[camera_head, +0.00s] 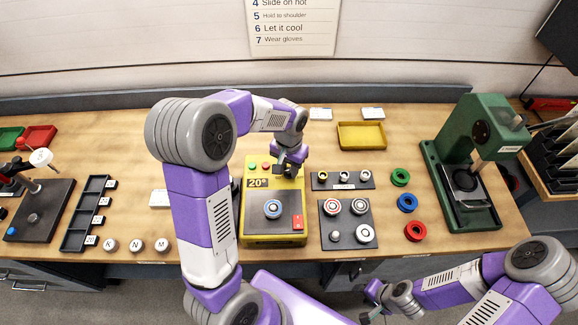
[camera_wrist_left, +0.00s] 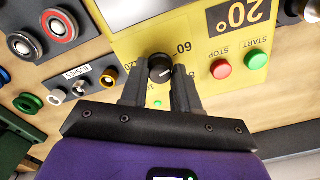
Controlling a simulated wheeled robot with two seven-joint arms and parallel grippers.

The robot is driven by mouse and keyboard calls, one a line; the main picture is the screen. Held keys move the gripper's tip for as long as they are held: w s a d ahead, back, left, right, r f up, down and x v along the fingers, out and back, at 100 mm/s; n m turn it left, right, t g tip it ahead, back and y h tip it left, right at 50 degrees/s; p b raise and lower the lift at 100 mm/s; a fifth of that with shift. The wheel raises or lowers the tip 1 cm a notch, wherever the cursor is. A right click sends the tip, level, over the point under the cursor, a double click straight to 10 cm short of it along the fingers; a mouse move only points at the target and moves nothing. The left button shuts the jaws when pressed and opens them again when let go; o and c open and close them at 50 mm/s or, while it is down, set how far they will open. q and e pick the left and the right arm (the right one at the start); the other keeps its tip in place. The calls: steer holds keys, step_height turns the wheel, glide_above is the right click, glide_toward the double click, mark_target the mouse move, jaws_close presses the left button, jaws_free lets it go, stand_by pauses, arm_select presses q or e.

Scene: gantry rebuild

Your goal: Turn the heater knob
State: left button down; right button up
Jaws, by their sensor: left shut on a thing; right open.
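The heater (camera_head: 245,225) is a yellow box in the middle of the bench, with a display reading 20°. The heater knob (camera_wrist_left: 160,67) is small, round and black with a white pointer line, on a printed dial with 60 and 120 legible. My left gripper (camera_head: 288,168) is over the heater's back right part and hides the knob in the head view. In the left wrist view, its fingers (camera_wrist_left: 158,80) are closed around the knob's two sides. My right gripper (camera_head: 371,300) is open and empty, in front of the bench edge.
A red STOP button (camera_wrist_left: 221,69) and green START button (camera_wrist_left: 256,60) sit beside the knob. A part tray (camera_head: 345,225) stands close right, then loose rings and a green press (camera_head: 470,150).

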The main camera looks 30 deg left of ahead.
mark_target(289, 170)
arm_select(q)
steer(key=shift+m, duration=0.3)
steer(key=m+p, duration=0.1)
steer(key=m, duration=0.5)
steer(key=shift+r+m, duration=0.1)
steer(key=shift+m, duration=0.2)
steer(key=m+p, duration=0.2)
steer(key=m, duration=0.4)
steer(key=shift+m, duration=0.4)
steer(key=c, duration=0.8)
jaws_free()
step_height(289, 170, up, 8)
steer(key=shift+f+p, duration=0.25)
steer(key=shift+p, duration=0.05)
steer(key=shift+f, duration=0.1)
